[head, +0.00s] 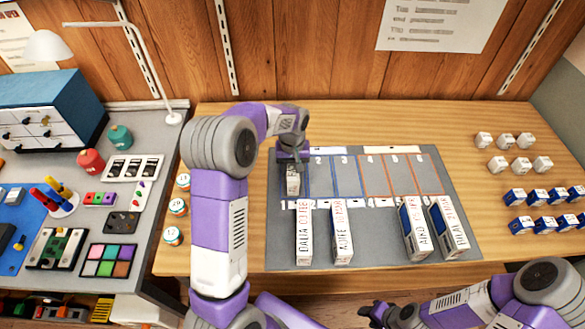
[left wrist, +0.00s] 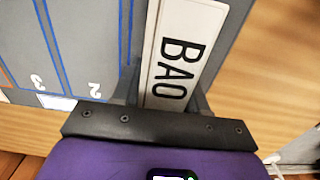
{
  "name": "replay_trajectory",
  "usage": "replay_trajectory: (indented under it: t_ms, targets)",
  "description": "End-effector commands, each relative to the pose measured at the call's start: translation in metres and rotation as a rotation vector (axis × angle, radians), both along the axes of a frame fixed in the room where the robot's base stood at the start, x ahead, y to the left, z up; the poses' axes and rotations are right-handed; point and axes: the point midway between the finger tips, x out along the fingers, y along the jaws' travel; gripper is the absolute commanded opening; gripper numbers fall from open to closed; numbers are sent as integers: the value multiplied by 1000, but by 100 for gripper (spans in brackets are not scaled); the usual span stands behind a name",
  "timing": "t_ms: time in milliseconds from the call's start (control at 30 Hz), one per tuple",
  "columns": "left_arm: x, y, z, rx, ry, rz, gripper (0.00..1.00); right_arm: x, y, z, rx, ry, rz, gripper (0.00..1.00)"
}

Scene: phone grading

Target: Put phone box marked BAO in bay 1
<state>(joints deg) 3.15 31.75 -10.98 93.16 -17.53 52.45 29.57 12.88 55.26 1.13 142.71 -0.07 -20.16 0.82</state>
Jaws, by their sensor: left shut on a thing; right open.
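The phone box marked BAO (left wrist: 180,55) is white with black letters and lies between the fingers of my left gripper in the left wrist view. In the head view the box (head: 293,184) stands at the leftmost bay of the grey mat (head: 375,210), beside the bay marked 2. My left gripper (head: 292,163) is shut on its far end. I cannot tell whether the box touches the mat. The bay's own number is hidden. My right gripper (head: 374,312) is open and empty, in front of the table's front edge.
A box marked DALIA (head: 304,235) and another white box (head: 342,235) stand just in front of the left bays. Two blue-sided boxes (head: 415,230) (head: 448,228) stand at the right. Bays 2 to 6 look empty. Several small boxes (head: 540,195) sit far right.

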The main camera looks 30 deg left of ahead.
Motion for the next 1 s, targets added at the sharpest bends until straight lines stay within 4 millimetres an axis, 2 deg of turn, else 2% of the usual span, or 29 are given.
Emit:
replay_trajectory:
  t_ms: [67, 100, 233, 500, 633, 767, 1000]
  targets:
    - [0, 0, -3, 0, 0, 0, 1, 0, 0, -2, 0, 0, 0, 43]
    - [0, 0, -3, -1, 1, 0, 47, 0, 0, -1, 0, 0, 0, 43]
    - [0, 0, -3, -1, 1, 0, 67, 0, 0, -1, 0, 0, 0, 43]
    - [0, 0, -2, -1, 1, 0, 68, 0, 0, -1, 0, 0, 0, 43]
    - [0, 0, 7, 1, -1, 0, 68, 0, 0, 3, 0, 0, 0, 43]
    - [1, 0, 30, 0, -2, 1, 68, 0, 0, 10, 0, 0, 0, 43]
    - [0, 0, 83, 0, -2, 0, 68, 0, 0, 27, 0, 0, 0, 43]
